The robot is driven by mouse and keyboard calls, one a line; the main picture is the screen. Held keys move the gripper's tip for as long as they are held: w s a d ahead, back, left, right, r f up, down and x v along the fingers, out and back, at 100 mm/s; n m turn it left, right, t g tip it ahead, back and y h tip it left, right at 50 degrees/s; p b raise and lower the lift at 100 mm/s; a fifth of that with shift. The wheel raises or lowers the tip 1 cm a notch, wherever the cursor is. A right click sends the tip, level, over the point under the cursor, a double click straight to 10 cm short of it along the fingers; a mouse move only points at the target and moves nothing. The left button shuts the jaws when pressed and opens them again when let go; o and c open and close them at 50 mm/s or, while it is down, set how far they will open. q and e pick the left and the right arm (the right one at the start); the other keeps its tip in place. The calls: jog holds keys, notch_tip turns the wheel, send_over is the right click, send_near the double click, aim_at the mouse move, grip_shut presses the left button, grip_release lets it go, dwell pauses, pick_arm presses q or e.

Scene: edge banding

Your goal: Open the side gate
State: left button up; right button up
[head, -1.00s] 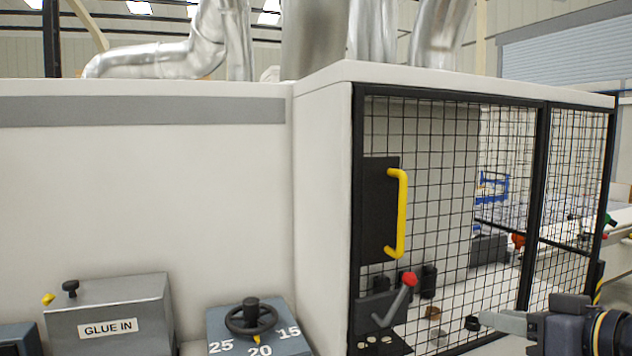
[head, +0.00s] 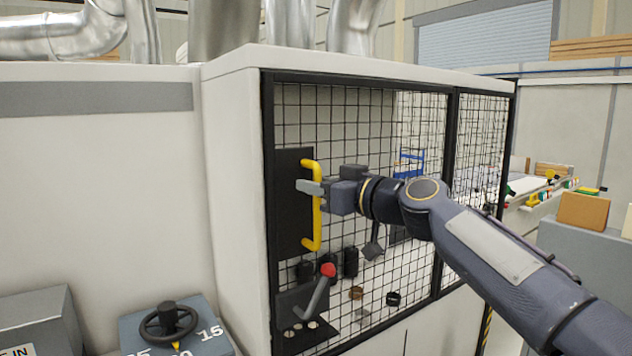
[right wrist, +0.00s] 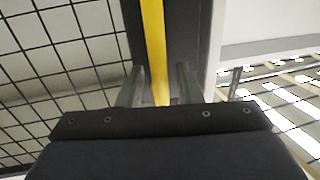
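The side gate (head: 380,125) is a black-framed mesh panel on the white machine housing, and it looks closed. Its upright yellow handle (head: 317,235) is fixed to a dark plate (head: 290,215) at the gate's left side. My right gripper (head: 310,193) is at the handle's middle height. In the right wrist view the yellow handle (right wrist: 154,45) runs between the two fingers of my right gripper (right wrist: 160,88), with a gap visible on each side. The gripper is open around the handle. My left gripper is not in view.
A grey lever with a red knob (head: 328,270) sits below the handle. A handwheel box (head: 168,325) and a grey box (head: 40,325) stand at lower left. A cardboard box (head: 583,211) rests on a grey surface at right. My right arm crosses in front of the mesh.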

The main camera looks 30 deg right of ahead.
jog(key=shift+w, duration=0.2)
jog(key=shift+c, duration=0.2)
grip_shut()
jog(key=shift+s, duration=0.15)
